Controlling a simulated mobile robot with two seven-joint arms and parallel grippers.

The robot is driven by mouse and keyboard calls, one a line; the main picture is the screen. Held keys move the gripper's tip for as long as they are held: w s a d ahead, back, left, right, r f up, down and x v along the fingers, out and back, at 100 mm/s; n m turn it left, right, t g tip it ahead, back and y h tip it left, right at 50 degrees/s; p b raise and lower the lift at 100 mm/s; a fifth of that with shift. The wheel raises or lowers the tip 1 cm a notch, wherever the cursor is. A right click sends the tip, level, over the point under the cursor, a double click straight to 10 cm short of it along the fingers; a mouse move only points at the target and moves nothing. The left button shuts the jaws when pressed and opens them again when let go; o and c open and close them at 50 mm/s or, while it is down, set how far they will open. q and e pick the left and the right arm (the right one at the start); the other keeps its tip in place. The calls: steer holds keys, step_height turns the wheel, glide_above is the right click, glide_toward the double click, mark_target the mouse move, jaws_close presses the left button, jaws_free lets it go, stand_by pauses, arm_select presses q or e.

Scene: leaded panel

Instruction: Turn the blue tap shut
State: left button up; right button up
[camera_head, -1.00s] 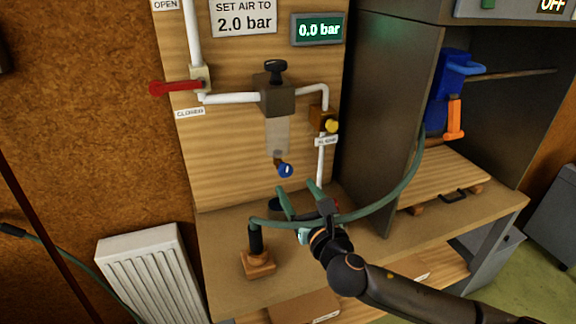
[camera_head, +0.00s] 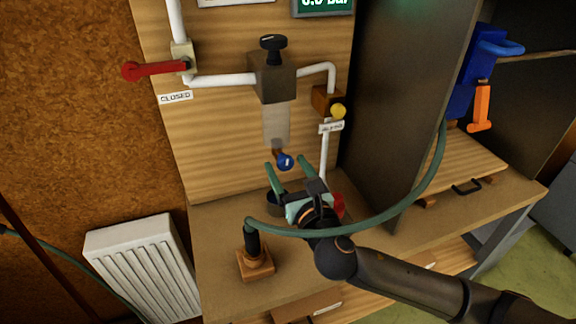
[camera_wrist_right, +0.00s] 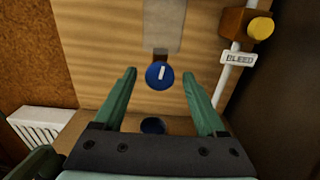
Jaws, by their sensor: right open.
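The blue tap (camera_head: 286,162) is a small round knob with a white mark on its face, at the lower end of the clear bowl (camera_head: 276,124) under the grey regulator block. My right gripper (camera_head: 285,165) is open, its two green fingers pointing up at the tap. In the right wrist view the tap (camera_wrist_right: 159,75) sits between and just beyond the fingertips (camera_wrist_right: 158,76), with the white mark nearly upright. I see no clear contact between fingers and tap.
A dark cup (camera_head: 275,203) stands on the bench below the tap. A green hose (camera_head: 385,216) arcs across my right arm from a stand (camera_head: 255,262). The red lever (camera_head: 155,70) points left by the CLOSED label. A yellow knob (camera_head: 338,111) is to the right.

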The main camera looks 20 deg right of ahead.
jaws_close()
stand_by(0.5)
steer(key=m, duration=0.4)
steer(key=shift+p, duration=0.35)
steer(key=m, duration=0.4)
steer(key=shift+a+m, duration=0.1)
steer(key=shift+m, duration=0.2)
steer(key=m, duration=0.3)
steer(key=shift+r, duration=0.1)
steer(key=shift+m, duration=2.3)
